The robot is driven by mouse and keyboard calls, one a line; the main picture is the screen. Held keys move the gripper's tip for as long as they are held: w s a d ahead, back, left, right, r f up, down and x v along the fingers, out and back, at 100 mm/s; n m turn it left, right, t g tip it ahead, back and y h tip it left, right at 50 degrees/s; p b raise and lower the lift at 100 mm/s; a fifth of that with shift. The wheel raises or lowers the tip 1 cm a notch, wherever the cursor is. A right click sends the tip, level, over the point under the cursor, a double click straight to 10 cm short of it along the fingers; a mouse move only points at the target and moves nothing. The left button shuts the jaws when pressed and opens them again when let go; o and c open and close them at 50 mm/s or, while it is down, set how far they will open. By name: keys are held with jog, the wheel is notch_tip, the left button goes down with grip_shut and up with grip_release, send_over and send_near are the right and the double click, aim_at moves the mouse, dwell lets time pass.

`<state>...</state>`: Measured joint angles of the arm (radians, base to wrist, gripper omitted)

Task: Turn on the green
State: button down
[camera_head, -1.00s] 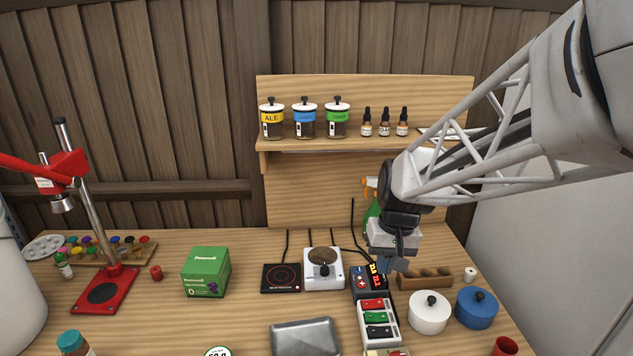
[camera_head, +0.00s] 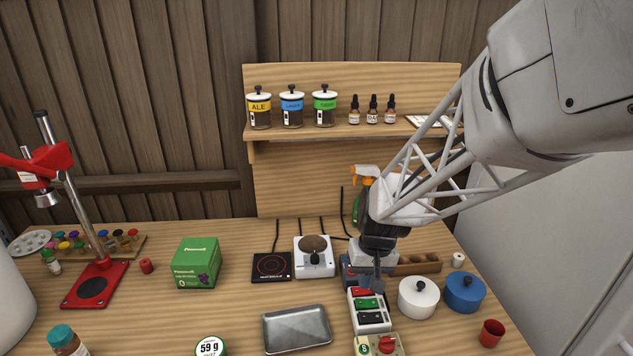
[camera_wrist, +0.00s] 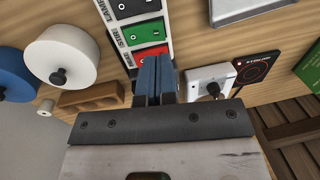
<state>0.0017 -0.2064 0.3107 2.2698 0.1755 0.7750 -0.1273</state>
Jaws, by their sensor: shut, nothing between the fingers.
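A white switch strip (camera_head: 388,322) lies near the table's front, with a red switch (camera_head: 361,292), a green switch (camera_head: 367,303) and a black switch (camera_head: 371,318) in a row. In the wrist view, the green switch (camera_wrist: 141,32) lies between the black switch (camera_wrist: 128,7) and the red switch (camera_wrist: 152,52), with printed labels alongside. My gripper (camera_head: 378,287) is shut and empty, pointing down at the strip's far end. In the wrist view its blue fingertips (camera_wrist: 156,60) overlap the red switch's near edge. I cannot tell whether they touch it.
A white pot (camera_head: 418,299) and a blue pot (camera_head: 465,294) stand right of the strip. A metal tray (camera_head: 296,328) lies to its left. A box with a red knob (camera_head: 387,343) sits just in front. A hot plate (camera_head: 271,267) and a white appliance (camera_head: 314,262) stand behind.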

aim_at(359, 302)
jog(key=shift+a+f, duration=0.2)
jog(key=shift+f, duration=1.2)
jog(key=shift+a+f, duration=0.15)
jog(key=shift+f, duration=1.25)
jog(key=shift+f, duration=0.25)
jog(key=shift+d+r, duration=0.1)
jog(key=shift+d+r, duration=0.3)
jog(key=shift+d, duration=0.25)
jog(key=shift+r, duration=0.1)
notch_tip(359, 302, up, 14)
jog(key=a, duration=0.1)
jog(key=shift+a, duration=0.35)
